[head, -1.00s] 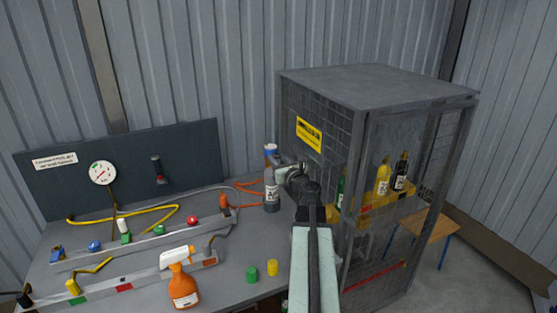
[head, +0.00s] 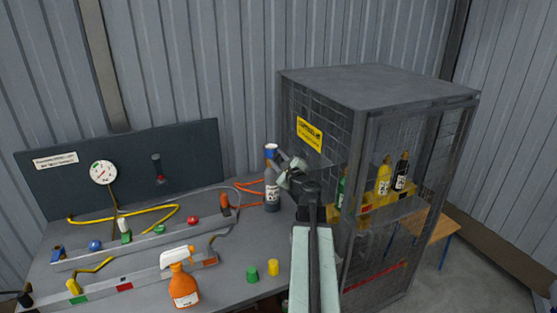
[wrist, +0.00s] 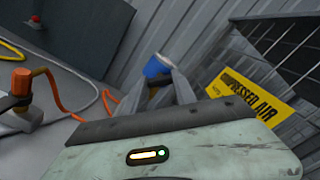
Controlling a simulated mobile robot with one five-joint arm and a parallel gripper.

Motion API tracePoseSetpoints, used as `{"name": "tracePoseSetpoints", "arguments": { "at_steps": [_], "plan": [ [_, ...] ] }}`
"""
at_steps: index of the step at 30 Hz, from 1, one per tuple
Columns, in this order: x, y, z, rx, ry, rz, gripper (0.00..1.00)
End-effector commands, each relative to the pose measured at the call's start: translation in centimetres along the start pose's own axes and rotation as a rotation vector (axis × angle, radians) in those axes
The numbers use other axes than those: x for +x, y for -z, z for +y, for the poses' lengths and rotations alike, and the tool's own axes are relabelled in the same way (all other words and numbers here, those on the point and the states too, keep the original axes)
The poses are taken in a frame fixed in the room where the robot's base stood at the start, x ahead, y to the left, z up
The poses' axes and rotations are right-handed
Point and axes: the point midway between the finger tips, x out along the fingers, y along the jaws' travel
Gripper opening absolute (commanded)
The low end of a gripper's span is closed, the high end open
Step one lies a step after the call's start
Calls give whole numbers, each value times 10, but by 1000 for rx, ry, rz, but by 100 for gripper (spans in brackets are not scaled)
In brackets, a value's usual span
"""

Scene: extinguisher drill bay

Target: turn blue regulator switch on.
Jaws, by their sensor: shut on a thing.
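My gripper (head: 281,161) reaches in from the right at the height of the bottle's top. Its fingers (wrist: 160,88) are shut on the blue switch, one on each side. The lower part of the switch is hidden by the fingers, and whether it is on or off cannot be told.
A mesh cage (head: 385,90) with several bottles stands close right of my gripper. Orange hoses (head: 250,188) lie left of the bottle. A small blue knob (head: 95,245) sits on the bench rail at left. An orange spray bottle (head: 183,288) stands in front.

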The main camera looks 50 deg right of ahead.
Motion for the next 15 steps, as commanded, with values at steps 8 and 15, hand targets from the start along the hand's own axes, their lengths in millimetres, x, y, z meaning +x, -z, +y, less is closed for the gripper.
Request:
{"name": "tracePoseSetpoints", "arguments": {
  "at_steps": [8,15],
  "plan": [
    [0,0,0,-261,0,0,0],
    [0,0,0,-471,0,0,0]
  ]
}}
